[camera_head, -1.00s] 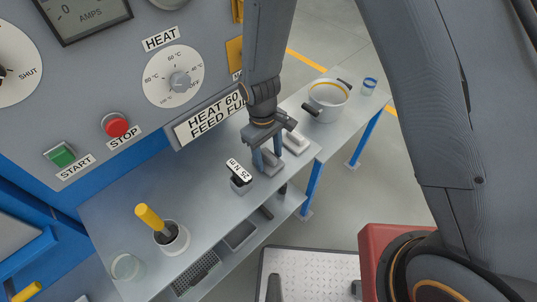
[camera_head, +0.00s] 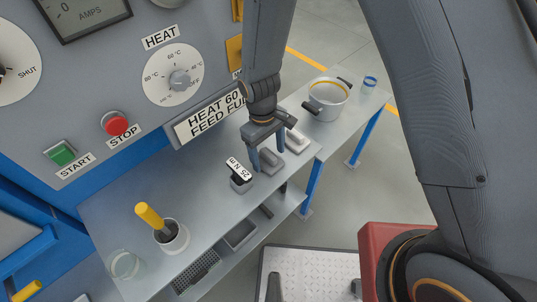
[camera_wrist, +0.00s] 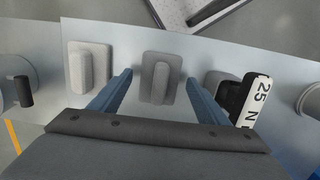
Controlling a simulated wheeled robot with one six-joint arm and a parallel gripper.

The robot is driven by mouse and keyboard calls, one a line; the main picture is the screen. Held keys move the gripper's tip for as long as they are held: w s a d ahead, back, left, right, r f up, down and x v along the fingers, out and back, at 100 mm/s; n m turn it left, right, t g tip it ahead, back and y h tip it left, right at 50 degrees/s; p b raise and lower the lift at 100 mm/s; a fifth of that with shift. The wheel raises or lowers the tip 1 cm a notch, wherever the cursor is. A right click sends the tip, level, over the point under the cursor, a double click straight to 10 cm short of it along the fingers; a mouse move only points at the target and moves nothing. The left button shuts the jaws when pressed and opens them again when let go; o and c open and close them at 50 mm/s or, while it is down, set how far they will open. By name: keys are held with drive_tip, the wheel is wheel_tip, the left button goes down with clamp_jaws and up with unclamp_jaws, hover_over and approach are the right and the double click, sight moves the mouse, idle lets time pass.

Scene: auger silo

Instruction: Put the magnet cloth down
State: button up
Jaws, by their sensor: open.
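A mid-grey pad with a raised grip bar, which I take to be the magnet cloth, lies flat on the grey bench. It shows in the head view (camera_head: 271,162) and in the wrist view (camera_wrist: 160,78). My gripper (camera_head: 267,156) is open above it. In the wrist view my blue fingers (camera_wrist: 160,88) stand on either side of the pad, with a gap showing at both sides. A similar, paler pad (camera_head: 297,141) lies just beyond; it is at the left in the wrist view (camera_wrist: 90,68).
A black-handled block labelled "25 N" (camera_head: 240,175) stands close by my near finger. A pot (camera_head: 327,102) and a small blue-banded jar (camera_head: 369,84) stand at the bench's far end. A white cup with a yellow-handled tool (camera_head: 171,238) and a glass jar (camera_head: 123,265) stand nearer.

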sight(265, 152)
wheel_tip(265, 152, up, 12)
drive_tip(key=a+f+b, duration=0.1)
drive_tip(key=b, duration=0.2)
drive_tip(key=s+d+r+m, duration=0.1)
drive_tip(key=d+r+m, duration=0.1)
drive_tip(key=d, duration=0.6)
drive_tip(key=d+r+m+t, duration=0.1)
drive_tip(key=d+r+m, duration=0.2)
drive_tip(key=d, duration=0.5)
drive_tip(key=s+d+r+m+t+y, duration=0.1)
drive_tip(key=d+m, duration=0.3)
drive_tip(key=d, duration=0.5)
drive_tip(key=shift+s+r+m, duration=0.3)
drive_tip(key=shift+r+m, duration=0.1)
drive_tip(key=shift+r, duration=0.45)
